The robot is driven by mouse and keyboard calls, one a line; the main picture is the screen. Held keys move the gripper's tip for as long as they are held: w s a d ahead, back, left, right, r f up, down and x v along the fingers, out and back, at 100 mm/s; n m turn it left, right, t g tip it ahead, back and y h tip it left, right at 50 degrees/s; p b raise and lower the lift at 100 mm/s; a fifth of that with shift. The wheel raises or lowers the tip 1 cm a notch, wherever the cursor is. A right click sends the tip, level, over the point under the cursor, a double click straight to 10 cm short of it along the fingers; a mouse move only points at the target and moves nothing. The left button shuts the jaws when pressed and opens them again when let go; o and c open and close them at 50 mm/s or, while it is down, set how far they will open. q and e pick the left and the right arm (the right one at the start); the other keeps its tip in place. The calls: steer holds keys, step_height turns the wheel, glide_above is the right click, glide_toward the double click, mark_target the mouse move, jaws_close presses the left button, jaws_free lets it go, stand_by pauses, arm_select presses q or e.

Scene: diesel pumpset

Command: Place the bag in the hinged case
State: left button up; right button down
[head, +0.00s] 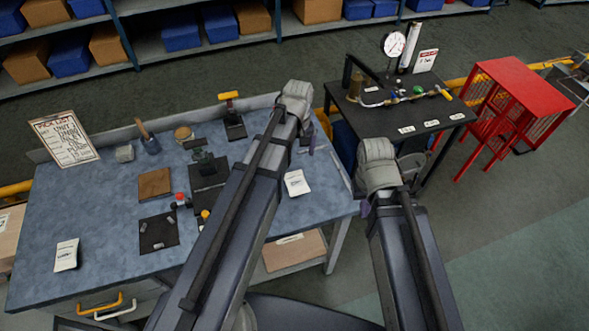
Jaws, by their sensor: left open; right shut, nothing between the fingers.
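Two small white printed packets, which look like bags, lie on the blue-grey workbench (100,205): one bag (66,255) at the front left, another bag (297,183) near the right end. A dark, case-like object (208,172) stands mid-bench, partly hidden by my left arm; I cannot tell for sure that it is the hinged case. My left gripper (312,140) is open, mostly hidden behind its wrist, over the bench's far right corner, beyond the right bag. My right gripper (365,208) is shut and empty, just off the bench's right end.
A black mat (158,233) with small parts, a brown square (154,184) and a clipboard (66,138) are on the bench. A black table (440,122) with a gauge rig stands at the back right, beside a red cage (515,90). The bench's front left is mostly clear.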

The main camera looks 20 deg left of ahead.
arm_select(q)
steer(key=b, duration=1)
glide_above(297, 182)
step_height(297, 182, down, 9)
steer(key=shift+f, duration=0.1)
step_height(297, 182, down, 6)
steer(key=b, duration=0.5)
steer(key=shift+f+b, duration=0.15)
steer(key=shift+b, duration=0.25)
steer(key=c, duration=1.3)
steer(key=shift+c, duration=0.2)
steer(key=shift+r, duration=0.25)
